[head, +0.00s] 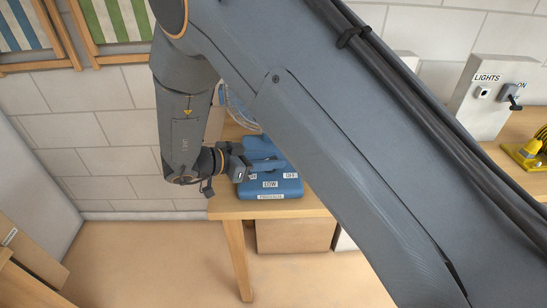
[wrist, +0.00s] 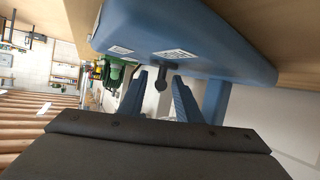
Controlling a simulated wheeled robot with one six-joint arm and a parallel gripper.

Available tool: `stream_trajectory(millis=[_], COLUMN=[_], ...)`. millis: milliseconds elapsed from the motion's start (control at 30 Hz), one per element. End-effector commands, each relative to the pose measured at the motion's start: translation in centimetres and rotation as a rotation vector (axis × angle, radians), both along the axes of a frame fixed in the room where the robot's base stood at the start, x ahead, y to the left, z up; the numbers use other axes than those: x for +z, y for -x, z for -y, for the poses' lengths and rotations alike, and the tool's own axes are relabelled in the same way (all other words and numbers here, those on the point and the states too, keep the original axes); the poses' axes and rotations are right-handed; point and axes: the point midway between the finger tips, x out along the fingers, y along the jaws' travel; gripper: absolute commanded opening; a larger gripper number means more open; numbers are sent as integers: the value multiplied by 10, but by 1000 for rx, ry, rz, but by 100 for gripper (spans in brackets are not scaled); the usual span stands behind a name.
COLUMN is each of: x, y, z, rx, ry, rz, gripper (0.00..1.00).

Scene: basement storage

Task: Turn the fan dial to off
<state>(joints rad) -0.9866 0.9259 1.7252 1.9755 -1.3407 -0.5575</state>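The fan's blue base (head: 285,190) stands on the wooden table, with white labels on it, one reading LOW and one OFF. In the wrist view the base (wrist: 215,45) fills the top, tilted in the picture. The dark fan dial (wrist: 161,82) sticks out from the base there. My gripper (wrist: 159,76) is open, its two blue fingers apart, with the dial showing between their tips. I cannot tell whether either finger touches it. In the head view my gripper (head: 266,163) is over the fan base and hides the dial. My arm covers much of the fan.
The wooden table (head: 228,206) carries the fan at its left end. At right are a grey box marked LIGHTS (head: 484,115) with a switch and a yellow object (head: 526,152). A cardboard box (head: 295,236) is under the table. The floor in front is clear.

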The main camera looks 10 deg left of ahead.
Motion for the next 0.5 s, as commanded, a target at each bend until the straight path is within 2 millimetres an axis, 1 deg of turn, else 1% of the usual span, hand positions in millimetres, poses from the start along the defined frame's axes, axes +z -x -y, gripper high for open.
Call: stream_trajectory(millis=[133, 400, 433, 500], x=[-4, -5, -5, -5], y=[-6, -7, -7, -7], z=[8, 9, 9, 9], rx=[-3, -2, -2, -2], ry=[1, 1, 1, 1], rz=[-1, 0, 0, 0], gripper=[31, 31, 28, 16])
